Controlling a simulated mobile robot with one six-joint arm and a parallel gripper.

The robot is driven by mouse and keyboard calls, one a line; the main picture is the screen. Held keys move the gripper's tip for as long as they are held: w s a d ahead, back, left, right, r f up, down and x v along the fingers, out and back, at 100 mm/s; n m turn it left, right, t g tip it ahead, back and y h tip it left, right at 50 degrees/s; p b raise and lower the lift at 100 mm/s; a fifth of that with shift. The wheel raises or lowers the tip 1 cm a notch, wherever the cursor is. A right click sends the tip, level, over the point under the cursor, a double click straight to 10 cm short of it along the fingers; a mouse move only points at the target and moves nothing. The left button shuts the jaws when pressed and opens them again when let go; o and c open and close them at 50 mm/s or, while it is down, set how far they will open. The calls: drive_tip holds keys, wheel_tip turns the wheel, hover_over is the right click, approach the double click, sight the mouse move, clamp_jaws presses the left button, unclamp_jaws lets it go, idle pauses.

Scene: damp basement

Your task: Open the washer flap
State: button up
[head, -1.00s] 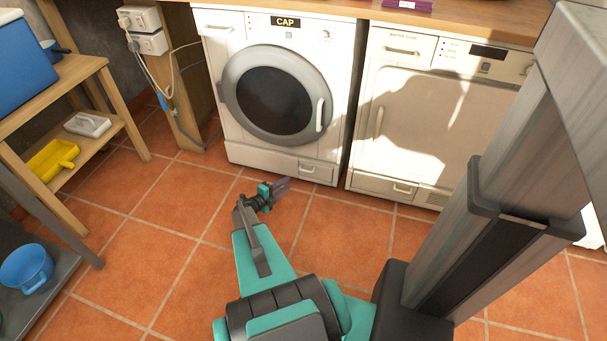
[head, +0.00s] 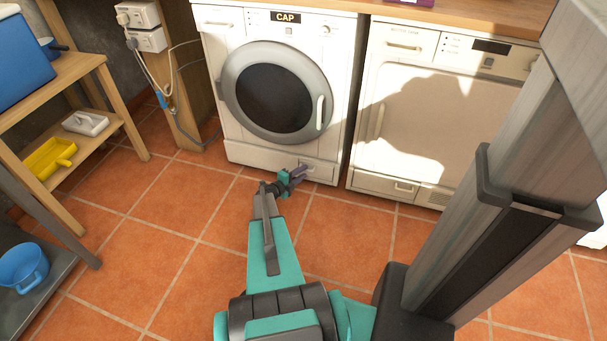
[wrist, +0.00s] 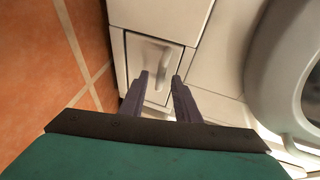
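The white washer (head: 238,152) stands under the wooden counter, with a "CAP" label at its top. Its flap (head: 327,173) is a small panel at the lower right of the front, and it looks shut. In the wrist view the flap (wrist: 133,52) has a pale upright bar handle (wrist: 151,53). My gripper (head: 303,170) is low in front of the flap. In the wrist view my gripper (wrist: 161,77) is open, with its two dark fingers apart and pointing at the flap near the handle. Nothing is held between them. Whether the fingertips touch the flap is unclear.
A white dryer (head: 430,125) stands right of the washer. The washer's round door (head: 232,88) is shut. The tiled floor in front is clear.

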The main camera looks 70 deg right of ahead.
drive_tip(key=shift+s+d+f, duration=0.1)
drive_tip(key=shift+s+d, duration=0.15)
drive_tip(key=shift+d, duration=0.4)
clamp_jaws()
drive_tip(key=shift+s+a+b, duration=0.15)
drive_tip(key=shift+b, duration=0.2)
